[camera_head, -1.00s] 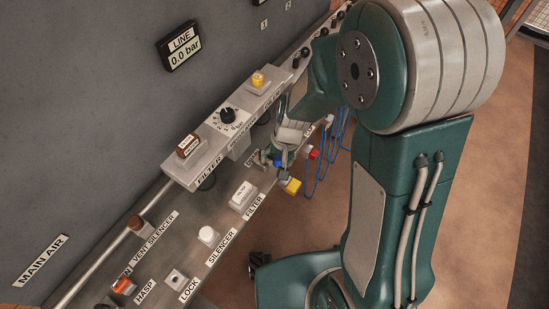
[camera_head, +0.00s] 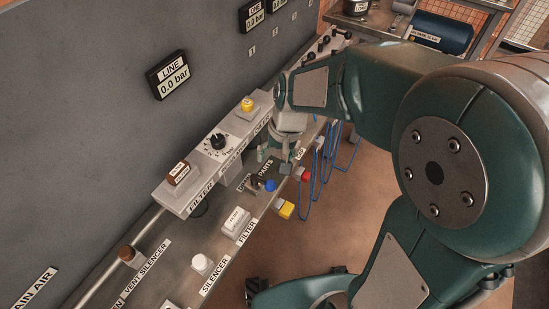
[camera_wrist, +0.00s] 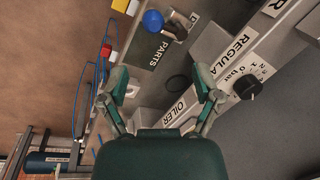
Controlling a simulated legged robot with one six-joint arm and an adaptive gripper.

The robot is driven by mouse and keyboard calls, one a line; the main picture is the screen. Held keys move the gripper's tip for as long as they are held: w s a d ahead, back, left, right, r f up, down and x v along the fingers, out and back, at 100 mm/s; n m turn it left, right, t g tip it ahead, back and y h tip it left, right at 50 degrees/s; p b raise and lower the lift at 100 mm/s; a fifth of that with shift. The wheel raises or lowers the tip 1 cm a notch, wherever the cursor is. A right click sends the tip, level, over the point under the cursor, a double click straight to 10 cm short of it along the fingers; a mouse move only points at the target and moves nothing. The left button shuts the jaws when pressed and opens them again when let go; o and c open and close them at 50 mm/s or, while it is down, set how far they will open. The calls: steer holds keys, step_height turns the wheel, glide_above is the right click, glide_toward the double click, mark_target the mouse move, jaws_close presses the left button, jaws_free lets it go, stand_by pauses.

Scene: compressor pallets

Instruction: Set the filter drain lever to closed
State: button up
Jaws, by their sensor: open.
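My gripper (camera_wrist: 162,95) is open and empty in the wrist view, its two fingers wide apart over the bench strip beside the OILER label. In the head view my gripper (camera_head: 280,157) points down in front of the units, partly hidden by its own wrist. The filter unit (camera_head: 179,180) has a brown-topped block and a FILTER label along its front edge. No part clearly marked as the filter drain lever shows. A blue-ended lever or knob (camera_head: 270,185) sits by the PARTS patch; it also shows in the wrist view (camera_wrist: 153,20), apart from the fingers.
A regulator dial (camera_head: 217,142) and a yellow-topped block (camera_head: 247,106) stand along the raised rail. A red part (camera_head: 306,176), a yellow part (camera_head: 286,209) and blue cables (camera_head: 325,150) hang at the bench edge. Open floor (camera_head: 350,220) lies to the right.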

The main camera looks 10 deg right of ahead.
mark_target(271, 182)
steer(key=shift+f, duration=0.1)
steer(key=shift+n, duration=0.5)
steer(key=f, duration=0.4)
steer(key=a+f, duration=0.1)
steer(key=f, duration=0.6)
steer(key=shift+w+a+f, duration=0.15)
steer(key=shift+a+f, duration=0.05)
steer(key=shift+f, duration=0.1)
steer(key=shift+c, duration=0.3)
